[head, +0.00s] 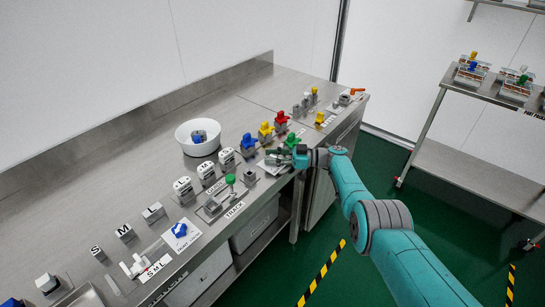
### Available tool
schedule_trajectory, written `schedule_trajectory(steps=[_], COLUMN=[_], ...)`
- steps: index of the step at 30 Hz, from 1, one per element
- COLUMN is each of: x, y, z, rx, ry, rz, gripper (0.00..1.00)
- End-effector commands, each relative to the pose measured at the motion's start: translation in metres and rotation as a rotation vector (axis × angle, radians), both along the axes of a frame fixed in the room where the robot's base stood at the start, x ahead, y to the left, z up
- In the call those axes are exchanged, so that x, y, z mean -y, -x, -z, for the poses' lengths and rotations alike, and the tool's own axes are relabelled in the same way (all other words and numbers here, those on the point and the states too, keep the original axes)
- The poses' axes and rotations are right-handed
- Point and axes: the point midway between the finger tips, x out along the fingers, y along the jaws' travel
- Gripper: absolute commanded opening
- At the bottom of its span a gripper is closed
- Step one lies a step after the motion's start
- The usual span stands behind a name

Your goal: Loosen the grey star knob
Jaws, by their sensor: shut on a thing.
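My gripper (283,156) is at the front edge of the steel bench, reaching in from the right. Its fingers are shut on the grey star knob (271,161), which sits low at the bench front. The knob is small here and mostly hidden by the fingers, so its lobes and how far it is turned cannot be made out.
The steel bench (165,140) carries a green-topped part (231,180) and a grey block (250,173) left of my gripper. Blue, yellow and red knobs (265,132) stand behind it. A white bowl (197,137) is farther back. A shelf rack (470,165) stands right.

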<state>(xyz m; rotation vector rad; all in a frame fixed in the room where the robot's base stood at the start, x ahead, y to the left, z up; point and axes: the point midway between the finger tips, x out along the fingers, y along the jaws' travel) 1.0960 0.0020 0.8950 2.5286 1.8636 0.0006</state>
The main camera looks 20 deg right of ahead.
Motion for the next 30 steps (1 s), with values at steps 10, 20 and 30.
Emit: schedule_trajectory(steps=[10,20,30], x=[-0.001,0.0,0.0], y=[0.001,0.0,0.001], z=[0.002,-0.001,-0.023], rx=[-0.002,0.0,0.002], ry=[0.0,0.0,0.001], rz=[-0.001,0.0,0.0], gripper=[0.63,0.63,0.63])
